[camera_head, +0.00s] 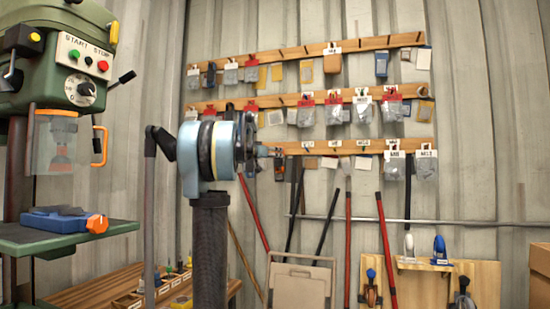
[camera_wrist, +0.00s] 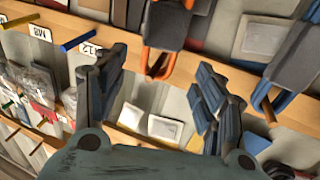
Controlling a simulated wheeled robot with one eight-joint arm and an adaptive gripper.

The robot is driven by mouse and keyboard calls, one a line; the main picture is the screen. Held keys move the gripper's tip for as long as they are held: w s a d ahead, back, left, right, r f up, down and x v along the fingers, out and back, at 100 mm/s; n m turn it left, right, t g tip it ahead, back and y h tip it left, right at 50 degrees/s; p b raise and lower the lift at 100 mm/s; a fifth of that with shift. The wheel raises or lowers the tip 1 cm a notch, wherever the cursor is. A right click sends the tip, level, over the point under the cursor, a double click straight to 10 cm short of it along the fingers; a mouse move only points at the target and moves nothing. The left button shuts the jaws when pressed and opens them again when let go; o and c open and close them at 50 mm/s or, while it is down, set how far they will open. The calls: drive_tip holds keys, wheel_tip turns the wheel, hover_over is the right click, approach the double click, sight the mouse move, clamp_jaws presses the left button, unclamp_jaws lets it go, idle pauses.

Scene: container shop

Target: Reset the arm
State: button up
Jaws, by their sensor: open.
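My gripper (camera_wrist: 160,98) shows in the wrist view with its two dark fingers spread wide apart. Nothing is between the fingertips, and the wall with wooden rails lies beyond them. In the head view my arm stands raised in front of the wall, its blue-grey joint at picture centre-left; the gripper there is largely hidden behind the arm links, near the lowest rail. The task names no other object.
A wooden peg rail (camera_head: 350,146) holds labelled bags (camera_head: 394,165). Orange-handled tools (camera_wrist: 168,30) hang close beyond my fingers. A green drill press (camera_head: 65,60) stands left. Red-handled poles (camera_head: 386,240) lean on the wall. A folded beige stool (camera_head: 300,285) stands low in the middle.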

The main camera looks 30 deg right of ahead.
drive_tip(key=shift+v, duration=2.4)
